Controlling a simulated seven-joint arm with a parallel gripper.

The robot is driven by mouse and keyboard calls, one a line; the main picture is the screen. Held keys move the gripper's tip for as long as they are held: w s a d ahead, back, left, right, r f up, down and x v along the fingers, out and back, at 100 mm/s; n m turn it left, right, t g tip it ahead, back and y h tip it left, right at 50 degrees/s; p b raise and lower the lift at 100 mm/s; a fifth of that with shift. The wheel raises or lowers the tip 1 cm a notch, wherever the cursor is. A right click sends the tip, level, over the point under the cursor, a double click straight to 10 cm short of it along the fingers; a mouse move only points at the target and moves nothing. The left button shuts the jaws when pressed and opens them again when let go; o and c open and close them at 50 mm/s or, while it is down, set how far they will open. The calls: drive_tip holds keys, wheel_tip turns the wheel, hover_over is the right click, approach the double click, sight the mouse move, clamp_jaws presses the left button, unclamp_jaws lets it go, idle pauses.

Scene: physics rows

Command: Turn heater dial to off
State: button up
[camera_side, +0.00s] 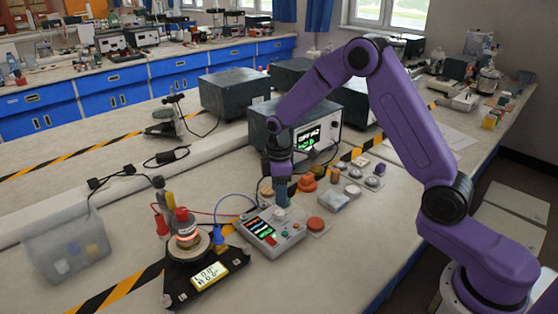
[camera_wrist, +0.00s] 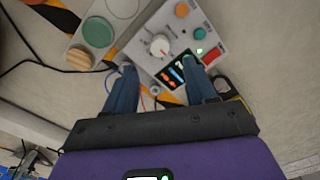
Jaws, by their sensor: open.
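A pale grey control box (camera_side: 290,238) lies on the bench in front of my arm. In the wrist view the box (camera_wrist: 148,64) carries a white round dial (camera_wrist: 159,46) with a pointer. I cannot read markings around it. A dark display (camera_wrist: 177,71) with coloured bars is beside the dial. The dial appears just beyond the fingertips; contact is not visible.
The box also has an orange knob (camera_wrist: 181,10), a green button (camera_wrist: 200,33) and a red button (camera_wrist: 211,57). A black-based device with a lit readout (camera_side: 208,276) and cables stands left. Several small button blocks and a dark instrument (camera_side: 258,122) lie behind.

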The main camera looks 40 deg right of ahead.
wheel_tip(320, 180, up, 10)
drive_tip(key=shift+r, duration=0.15)
idle(0.4)
drive_tip(key=s+a+r, duration=0.1)
drive_tip(key=s+a, duration=0.2)
drive_tip(key=s, duration=0.5)
drive_tip(key=s+a+r, duration=0.2)
drive_tip(key=s+a, duration=0.1)
drive_tip(key=s, duration=0.5)
drive_tip(key=s+d, duration=0.2)
drive_tip(key=s, duration=0.7)
drive_tip(key=s+d+f+n, duration=0.1)
drive_tip(key=s+d, duration=0.1)
drive_tip(key=s, duration=0.8)
drive_tip(key=shift+s+d+f, duration=0.2)
drive_tip(key=shift+s+d, duration=0.05)
drive_tip(key=shift+d, duration=0.15)
